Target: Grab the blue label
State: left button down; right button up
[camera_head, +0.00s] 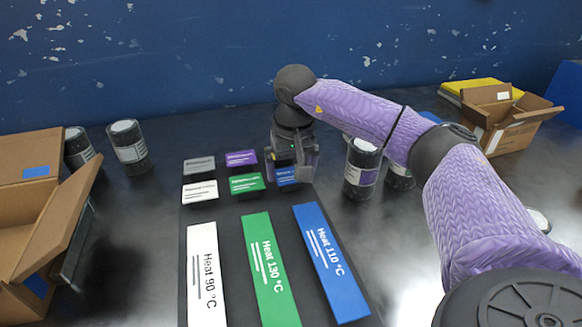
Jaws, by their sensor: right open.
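A small blue label (287,176) lies at the right end of the front row of small labels on a dark mat (228,220). My right gripper (290,170) is open, pointing down right over this blue label, and partly hides it. I cannot tell whether the fingers touch it. A large blue strip (335,270) reading "Heat 110 °C" lies nearer on the same mat. My left gripper is not in view.
Small grey (199,166), purple (241,158), white (200,191) and green (247,184) labels lie beside it. Dark cans stand at the left (130,150) and right (361,170). Open cardboard boxes stand at the left (60,215) and back right (520,120).

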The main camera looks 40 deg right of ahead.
jog(key=shift+f, duration=0.15)
jog(key=shift+c, duration=0.3)
jog(key=c, duration=0.8)
